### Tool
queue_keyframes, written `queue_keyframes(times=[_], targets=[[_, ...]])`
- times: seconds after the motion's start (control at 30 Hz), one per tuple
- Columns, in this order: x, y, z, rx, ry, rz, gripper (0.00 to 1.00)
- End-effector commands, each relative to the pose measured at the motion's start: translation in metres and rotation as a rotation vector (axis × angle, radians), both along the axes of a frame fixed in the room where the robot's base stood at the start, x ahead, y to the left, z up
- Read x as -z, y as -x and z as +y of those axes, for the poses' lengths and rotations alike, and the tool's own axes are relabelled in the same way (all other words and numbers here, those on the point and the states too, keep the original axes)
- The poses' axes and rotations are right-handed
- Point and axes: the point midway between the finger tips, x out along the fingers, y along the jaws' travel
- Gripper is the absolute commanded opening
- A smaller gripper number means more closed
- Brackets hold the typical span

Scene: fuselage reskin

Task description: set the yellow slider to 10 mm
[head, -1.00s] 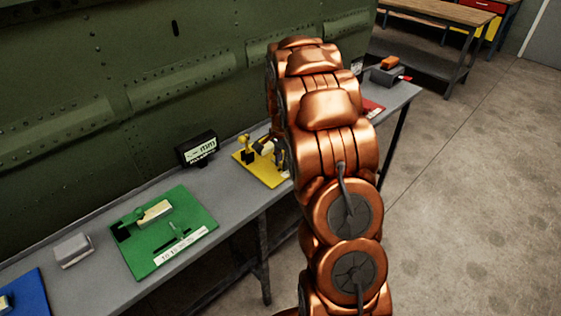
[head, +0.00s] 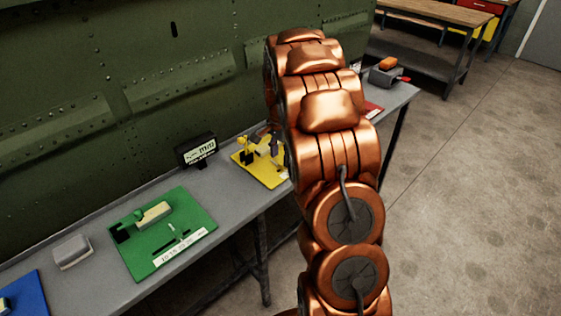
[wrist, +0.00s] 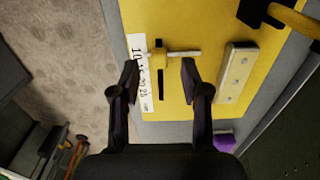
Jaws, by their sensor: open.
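The yellow board (wrist: 195,25) fills the upper middle of the wrist view; it also shows on the bench in the head view (head: 266,176), partly behind my arm. The yellow slider (wrist: 158,58) sits at the upper end of a dark slot, with a pale rod crossing it. A white scale strip (wrist: 138,75) with numbers from 10 to 25 runs beside the slot. The slider is roughly level with the 10 mark; its exact reading cannot be told. My gripper (wrist: 160,78) is open and empty, its fingers either side of the slot, just below the slider in the picture.
A pale block (wrist: 236,72) and a black-and-yellow fixture (wrist: 270,12) stand on the board's right. In the head view, a black display (head: 197,151), a green board (head: 190,215) and a grey block (head: 72,251) share the bench. The green fuselage panel (head: 100,80) rises behind.

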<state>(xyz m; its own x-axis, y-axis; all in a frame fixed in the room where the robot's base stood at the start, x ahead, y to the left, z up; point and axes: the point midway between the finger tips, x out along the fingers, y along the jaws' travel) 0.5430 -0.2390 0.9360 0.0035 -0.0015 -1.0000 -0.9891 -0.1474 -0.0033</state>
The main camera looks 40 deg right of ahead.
Motion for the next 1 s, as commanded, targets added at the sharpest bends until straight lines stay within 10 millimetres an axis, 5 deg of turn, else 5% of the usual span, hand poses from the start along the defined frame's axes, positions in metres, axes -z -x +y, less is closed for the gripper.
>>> queue_keyframes(times=[0.43,1.0], targets=[[-0.075,0.001,0.000,0.001,-0.003,0.002,0.46],[-0.087,0.001,0.001,0.000,-0.003,0.003,0.46]])
